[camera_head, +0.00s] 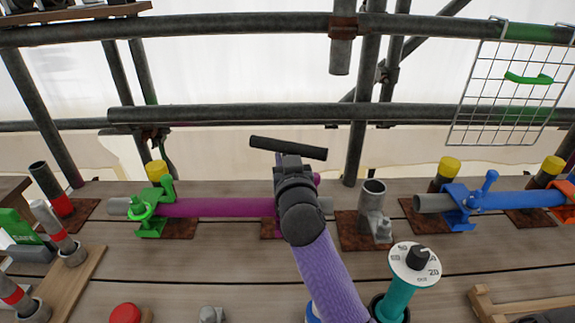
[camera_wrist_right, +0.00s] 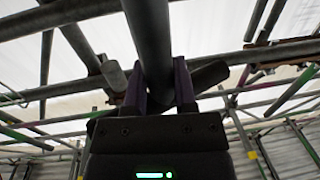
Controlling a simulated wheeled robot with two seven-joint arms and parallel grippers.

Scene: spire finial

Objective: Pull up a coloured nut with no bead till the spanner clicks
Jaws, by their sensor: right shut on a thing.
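My right gripper (camera_head: 291,165) reaches in from the bottom centre on a purple arm, above the purple tube (camera_head: 215,207). It is shut on a dark bar (camera_head: 262,142) that lies across it, slightly tilted; I cannot tell whether this is the spanner. The right wrist view shows the dark fingers (camera_wrist_right: 160,88) either side of a grey bar. A small magenta part (camera_head: 317,179) shows partly behind the gripper. My left gripper is out of view.
A teal tool with a white dial (camera_head: 408,275) stands front right. A grey upright socket (camera_head: 373,205) stands right of the gripper. Scaffold tubes (camera_head: 220,115) cross behind, and a wire mesh (camera_head: 500,110) hangs at right.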

